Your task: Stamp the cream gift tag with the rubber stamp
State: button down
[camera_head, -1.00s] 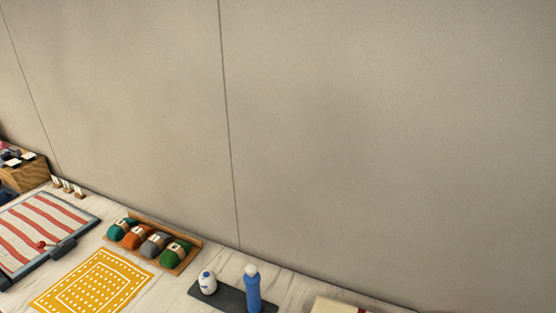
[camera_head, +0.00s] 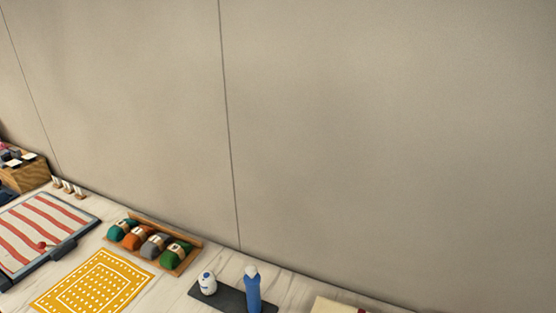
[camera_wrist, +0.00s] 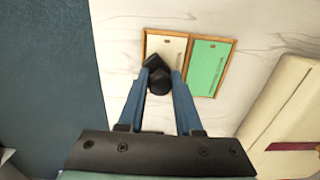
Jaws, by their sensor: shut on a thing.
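In the wrist view my gripper (camera_wrist: 161,82) is shut on the dark rubber stamp (camera_wrist: 159,84), whose round knob sits between the blue fingers. The stamp's dark block shows just beyond the fingertips, over the near left part of the cream gift tag (camera_wrist: 172,46). I cannot tell whether the stamp touches the tag. The tag lies in a wood-rimmed tray (camera_wrist: 145,40), left of a green tag (camera_wrist: 209,66). The stamp hides part of the cream tag. Neither my gripper, the stamp nor the tags show in the head view.
A dark blue surface (camera_wrist: 45,80) fills the wrist view's left side. A cream box with a red ribbon (camera_wrist: 290,105) is at right. The head view shows a yarn tray (camera_head: 190,262), a blue bottle (camera_head: 253,293), a white jar (camera_head: 207,283) and a yellow mat (camera_head: 95,281).

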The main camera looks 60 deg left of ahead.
jog(key=shift+s, duration=0.1)
notch_tip(320, 180, up, 7)
jog(key=p, duration=0.7)
dwell(1.3)
